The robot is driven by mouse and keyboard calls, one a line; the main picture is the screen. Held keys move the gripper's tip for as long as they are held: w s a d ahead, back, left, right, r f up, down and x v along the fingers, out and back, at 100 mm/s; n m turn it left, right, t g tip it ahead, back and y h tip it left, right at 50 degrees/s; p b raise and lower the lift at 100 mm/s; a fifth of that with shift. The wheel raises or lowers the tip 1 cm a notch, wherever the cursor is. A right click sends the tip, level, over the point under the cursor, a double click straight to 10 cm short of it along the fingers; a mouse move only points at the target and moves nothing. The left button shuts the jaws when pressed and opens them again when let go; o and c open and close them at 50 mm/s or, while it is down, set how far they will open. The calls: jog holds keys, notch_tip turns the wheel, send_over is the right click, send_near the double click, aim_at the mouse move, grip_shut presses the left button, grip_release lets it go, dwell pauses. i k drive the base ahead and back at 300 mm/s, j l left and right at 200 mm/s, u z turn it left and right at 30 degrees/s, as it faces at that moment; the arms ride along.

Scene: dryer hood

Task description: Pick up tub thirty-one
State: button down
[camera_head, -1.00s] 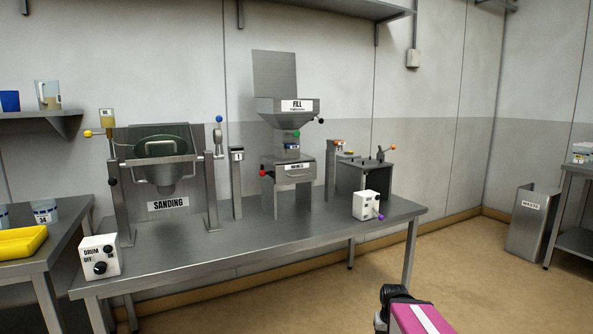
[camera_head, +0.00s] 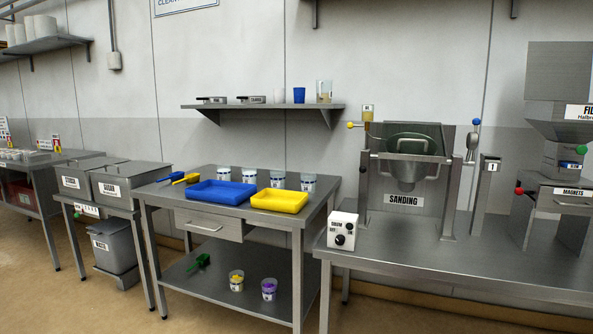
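Several white tubs with dark labels stand in a row along the back of the middle steel table (camera_head: 160,205): a far-left tub (camera_head: 223,174), a second (camera_head: 249,175), a third (camera_head: 278,179) and a far-right tub (camera_head: 308,183). Their numbers are too small to read, so I cannot tell which is tub thirty-one. Two more small tubs stand on the table's lower shelf, one with yellow contents (camera_head: 237,281) and one with purple contents (camera_head: 268,290). My gripper is not in view.
A blue tray (camera_head: 222,194) and a yellow tray (camera_head: 279,200) lie in front of the tub row. Yellow and blue hand tools (camera_head: 184,178) lie left of them. The sanding machine (camera_head: 405,170) and drum control box (camera_head: 342,231) stand on the right bench. Floor shows at lower left.

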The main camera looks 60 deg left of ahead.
aim_at(224, 170)
jog(key=u, duration=2.7)
jog(key=i+j, duration=0.4)
jog(key=i, duration=0.25)
jog(key=z, duration=0.05)
